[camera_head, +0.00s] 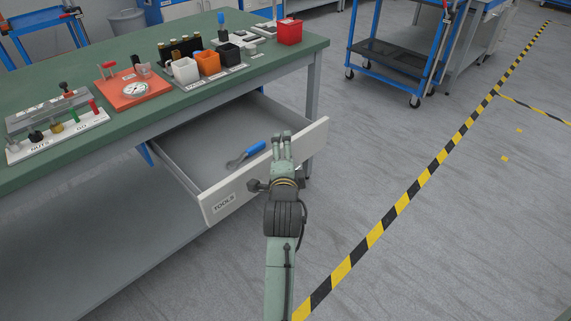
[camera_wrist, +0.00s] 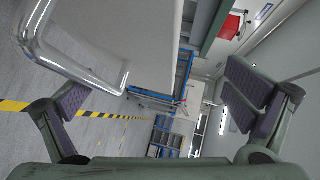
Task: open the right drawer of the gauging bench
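The drawer labelled TOOLS (camera_head: 224,203) stands pulled out from under the green-topped gauging bench (camera_head: 180,104), its inside showing. My gripper (camera_head: 282,143) is at the middle of the drawer's front panel and hides the handle there. In the wrist view the chrome bar handle (camera_wrist: 105,80) shows at the upper left, close to the left finger. The pale drawer front (camera_wrist: 150,40) is beside it. My gripper's fingers (camera_wrist: 165,100) are spread wide, with nothing clamped between them. I cannot tell whether a finger touches the handle.
A blue-handled tool (camera_head: 247,154) lies in the drawer. The bench top holds a red tray with a gauge (camera_head: 134,90), small bins (camera_head: 207,62) and a red box (camera_head: 289,32). A blue cart (camera_head: 392,55) stands at the back right. Floor right of the drawer is clear, crossed by yellow-black tape (camera_head: 420,183).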

